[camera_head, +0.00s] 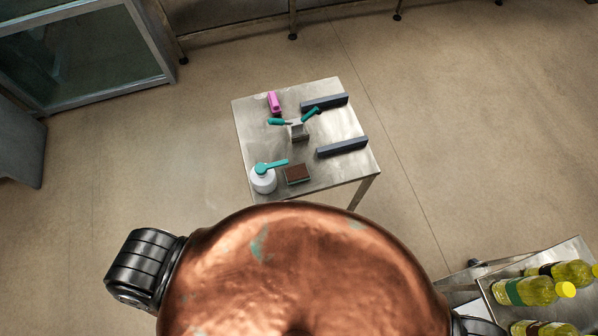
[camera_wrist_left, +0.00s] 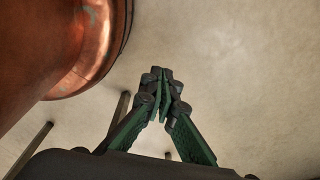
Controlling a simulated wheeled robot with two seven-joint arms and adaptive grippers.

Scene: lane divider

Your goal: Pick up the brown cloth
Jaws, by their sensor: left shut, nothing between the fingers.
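A small brown rectangle, which looks like the brown cloth (camera_head: 298,172), lies near the front edge of a metal table (camera_head: 262,139) in the head view. It is flat-topped with darker sides, just right of a white pot with a teal top. My left gripper (camera_wrist_left: 163,76) shows in the left wrist view, its green-and-black fingers drawn together with nothing between them, above the floor. The cloth is not in that view. Neither gripper shows in the head view.
A big copper vessel (camera_head: 300,270) fills the head view's foreground and also shows in the left wrist view (camera_wrist_left: 60,45). The table holds the white pot (camera_head: 263,181), a pink item (camera_head: 274,102), teal-handled tools and two dark bars (camera_head: 342,147).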

